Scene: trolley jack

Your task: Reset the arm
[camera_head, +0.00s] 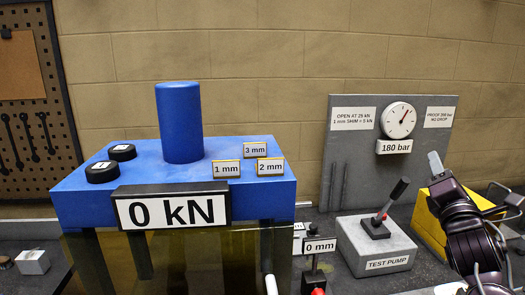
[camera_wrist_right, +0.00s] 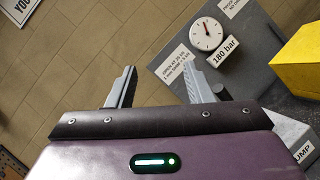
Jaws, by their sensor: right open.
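My right arm comes in at the right of the head view, with its gripper (camera_head: 436,164) raised above the bench, to the right of the test pump. In the right wrist view the right gripper (camera_wrist_right: 160,88) is open, its two grey fingers apart with nothing between them. The test pump (camera_head: 385,264) is a grey block with a black-handled lever (camera_head: 394,198) tilted up to the right. The gauge (camera_head: 398,120) reads 180 bar on its label and also shows in the right wrist view (camera_wrist_right: 207,34). My left gripper is not in view.
A blue press (camera_head: 262,200) with a blue cylinder (camera_head: 180,122) and a 0 kN display (camera_head: 172,211) stands left of centre. Shim tags and two black discs lie on its top. A yellow block (camera_head: 428,222) stands behind my right arm. A 0 mm tag (camera_head: 320,246) stands beside the pump.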

